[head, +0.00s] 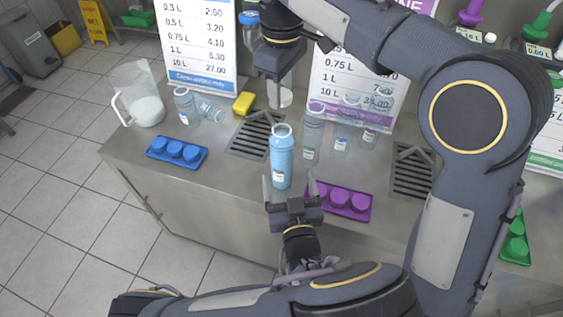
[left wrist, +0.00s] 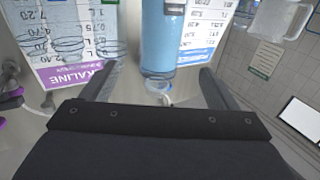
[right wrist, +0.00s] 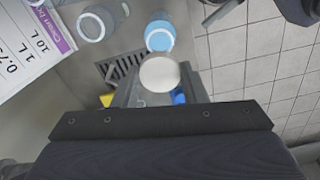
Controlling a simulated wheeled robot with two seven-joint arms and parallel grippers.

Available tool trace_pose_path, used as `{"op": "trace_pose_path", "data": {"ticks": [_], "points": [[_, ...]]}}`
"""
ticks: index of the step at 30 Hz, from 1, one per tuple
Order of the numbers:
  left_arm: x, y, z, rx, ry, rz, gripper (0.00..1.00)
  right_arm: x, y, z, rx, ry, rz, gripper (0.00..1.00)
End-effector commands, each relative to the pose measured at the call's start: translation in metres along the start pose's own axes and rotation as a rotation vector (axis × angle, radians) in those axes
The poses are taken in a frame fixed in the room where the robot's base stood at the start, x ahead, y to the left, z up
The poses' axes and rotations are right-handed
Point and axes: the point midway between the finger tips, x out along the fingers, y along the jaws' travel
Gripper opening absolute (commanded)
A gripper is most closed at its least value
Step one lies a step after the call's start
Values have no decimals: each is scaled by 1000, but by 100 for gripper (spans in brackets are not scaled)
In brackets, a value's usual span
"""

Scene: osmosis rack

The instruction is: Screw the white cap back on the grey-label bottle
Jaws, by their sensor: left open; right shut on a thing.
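A bottle of blue liquid (head: 281,160) with a small pale label stands upright on the counter, its ring-shaped neck uncapped. It also shows in the left wrist view (left wrist: 172,40) and from above in the right wrist view (right wrist: 160,36). My left gripper (head: 290,186) is open at the front, its fingers pointing towards the bottle's lower part; I cannot tell whether they touch it. My right gripper (head: 281,88) is shut on the white cap (head: 283,98) above the bottle, with a gap between cap and neck. The cap fills the space between the fingertips in the right wrist view (right wrist: 160,73).
Clear bottles (head: 312,135) stand close to the right of the blue one. A purple cap tray (head: 343,202) lies right of my left gripper, and a blue cap tray (head: 177,152) lies left. A pitcher (head: 143,98), yellow sponge (head: 243,103) and price signs stand behind.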

Motion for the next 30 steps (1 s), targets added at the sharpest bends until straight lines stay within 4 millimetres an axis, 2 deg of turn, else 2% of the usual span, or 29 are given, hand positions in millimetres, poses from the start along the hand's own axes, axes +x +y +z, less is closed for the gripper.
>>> {"op": "trace_pose_path", "data": {"ticks": [5,18,24,30], "points": [[18,-1,0,-1,-1,-4,81,0,0,0,1,0,0,18],[97,0,0,-2,-1,-2,81,0,0,0,1,0,0,18],[115,0,1,0,-2,-1,81,0,0,0,1,0,0,18],[119,0,0,0,-2,0,81,0,0,0,1,0,0,18]]}}
